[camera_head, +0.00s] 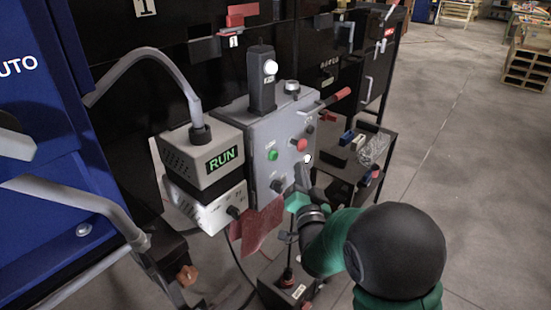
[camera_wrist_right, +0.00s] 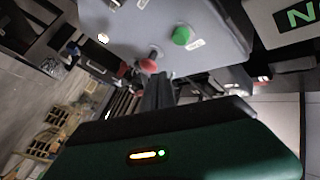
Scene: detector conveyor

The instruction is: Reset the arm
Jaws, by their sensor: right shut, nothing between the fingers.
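My right arm, black and green, comes in from the lower right of the head view. Its right gripper (camera_head: 303,178) is in front of the lower right part of the grey control box (camera_head: 235,120). In the right wrist view the dark fingers (camera_wrist_right: 158,88) are together with nothing between them. They point toward the box face, close below the red button (camera_wrist_right: 148,65) in that picture; I cannot tell whether they touch. The green button (camera_wrist_right: 181,36) is to its right. It also shows in the head view (camera_head: 272,155). My left gripper is not in view.
A white unit with a green RUN display (camera_head: 222,158) stands left of the box. A red lever (camera_head: 330,101) sticks out at right. A red cloth (camera_head: 257,228) hangs below. A dark shelf (camera_head: 345,165) with small items stands behind. Open floor (camera_head: 480,130) lies right.

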